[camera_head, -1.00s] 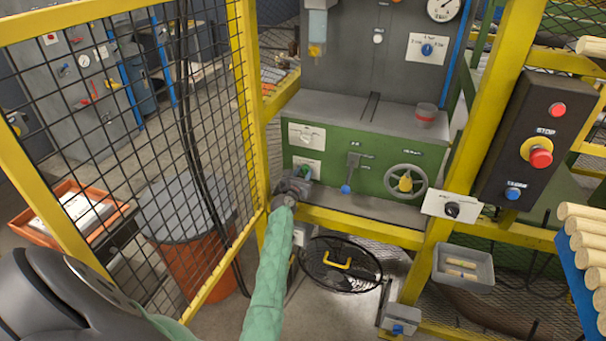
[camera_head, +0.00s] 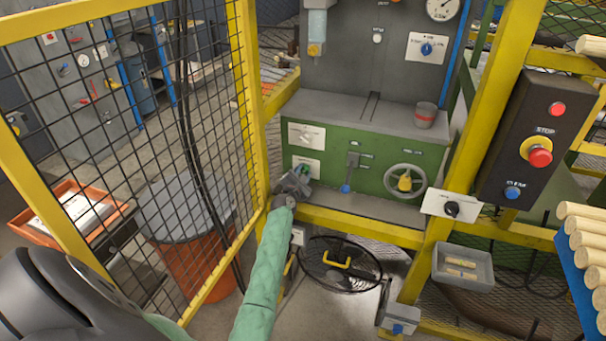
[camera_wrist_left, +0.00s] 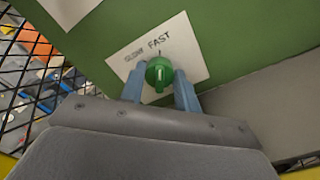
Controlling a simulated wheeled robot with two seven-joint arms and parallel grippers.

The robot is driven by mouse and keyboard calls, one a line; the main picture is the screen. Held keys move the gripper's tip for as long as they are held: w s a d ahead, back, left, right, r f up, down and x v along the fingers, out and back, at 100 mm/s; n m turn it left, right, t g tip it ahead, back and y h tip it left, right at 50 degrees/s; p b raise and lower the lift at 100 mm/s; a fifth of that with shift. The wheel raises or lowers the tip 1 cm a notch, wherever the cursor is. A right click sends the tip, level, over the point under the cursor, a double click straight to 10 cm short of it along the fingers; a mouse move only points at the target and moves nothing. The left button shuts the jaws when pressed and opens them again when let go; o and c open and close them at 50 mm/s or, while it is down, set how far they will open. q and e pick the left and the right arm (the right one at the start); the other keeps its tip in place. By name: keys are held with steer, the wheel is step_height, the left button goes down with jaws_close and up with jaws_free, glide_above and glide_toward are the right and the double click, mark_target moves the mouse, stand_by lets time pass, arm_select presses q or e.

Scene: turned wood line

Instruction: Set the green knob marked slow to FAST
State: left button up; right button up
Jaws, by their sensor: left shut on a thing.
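The green knob (camera_wrist_left: 159,74) sits on a white plate (camera_wrist_left: 195,50) lettered SLOW and FAST, on the green machine front. My left gripper (camera_wrist_left: 160,88) is shut on the knob, one blue-grey finger on each side of it. The knob's pale mark runs nearly up and down in the left wrist view, roughly in line with the word FAST. SLOW is to the left of that line. In the head view my left gripper (camera_head: 294,184) is at the lower left of the machine front and largely hides the knob. The white plate (camera_head: 313,165) shows just above it. My right gripper is not in view.
A yellow mesh fence (camera_head: 245,110) stands close on the left of my left arm. Above the knob is another white plate with a pale knob (camera_head: 306,136). A lever with a blue tip (camera_head: 347,188) and a handwheel (camera_head: 405,181) are to the right. A yellow rail (camera_head: 360,227) runs below.

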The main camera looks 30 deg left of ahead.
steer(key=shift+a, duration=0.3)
arm_select(q)
steer(key=o, duration=1)
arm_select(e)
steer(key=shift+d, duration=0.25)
arm_select(q)
steer(key=shift+s+d, duration=0.15)
steer(key=shift+s, duration=0.15)
steer(key=b+v, duration=0.1)
steer(key=v, duration=0.4)
steer(key=shift+s+f, duration=0.1)
steer(key=shift+s, duration=0.35)
steer(key=shift+s+d, duration=0.2)
steer(key=shift+s, duration=0.45)
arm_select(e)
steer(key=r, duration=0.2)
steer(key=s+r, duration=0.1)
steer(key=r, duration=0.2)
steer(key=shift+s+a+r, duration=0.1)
